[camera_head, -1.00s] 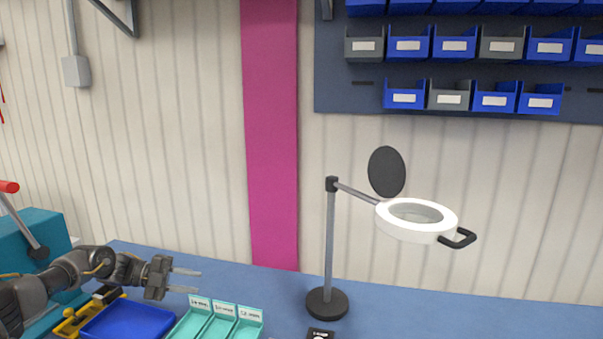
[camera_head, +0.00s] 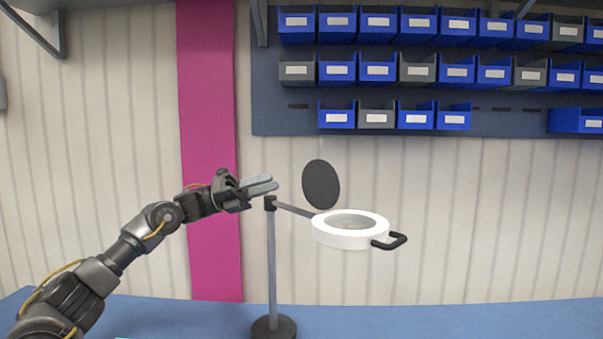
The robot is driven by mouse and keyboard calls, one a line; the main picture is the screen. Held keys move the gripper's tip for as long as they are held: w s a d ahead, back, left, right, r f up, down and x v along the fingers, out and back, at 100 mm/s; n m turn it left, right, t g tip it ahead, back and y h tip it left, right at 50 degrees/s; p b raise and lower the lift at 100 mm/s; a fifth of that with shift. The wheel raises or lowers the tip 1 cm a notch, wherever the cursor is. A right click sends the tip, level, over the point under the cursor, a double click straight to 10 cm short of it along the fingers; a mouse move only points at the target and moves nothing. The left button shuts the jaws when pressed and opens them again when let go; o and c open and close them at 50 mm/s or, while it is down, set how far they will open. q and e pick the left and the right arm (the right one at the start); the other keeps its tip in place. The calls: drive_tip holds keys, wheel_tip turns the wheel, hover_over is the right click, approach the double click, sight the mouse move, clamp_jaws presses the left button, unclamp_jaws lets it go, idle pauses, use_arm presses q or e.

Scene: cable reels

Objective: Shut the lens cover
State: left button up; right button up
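The lens cover (camera_head: 321,185) is a dark round disc. It stands upright, raised at the back left edge of the white ring-shaped magnifier head (camera_head: 347,238), so the lens (camera_head: 351,221) is uncovered. A black loop handle (camera_head: 391,242) sticks out from the head's right side. The head hangs on an arm from a grey post (camera_head: 272,270). My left gripper (camera_head: 262,184) is to the left of the cover, near the top of the post, pointing right. Its two fingers lie close together with a narrow gap and hold nothing visible. My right gripper is not in view.
The magnifier's round black base (camera_head: 273,328) stands on the blue tabletop (camera_head: 440,320). A wall rack (camera_head: 285,119) with rows of blue and grey bins hangs above and behind. The space right of the handle is clear.

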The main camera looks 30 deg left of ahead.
sight(316, 186)
use_arm(q)
drive_tip(key=p+x, duration=0.3)
drive_tip(key=x, duration=0.5)
drive_tip(key=shift+d, duration=0.4)
drive_tip(key=shift+w, duration=0.1)
drive_tip(key=shift+c, duration=0.3)
clamp_jaws()
drive_tip(key=shift+r, duration=0.1)
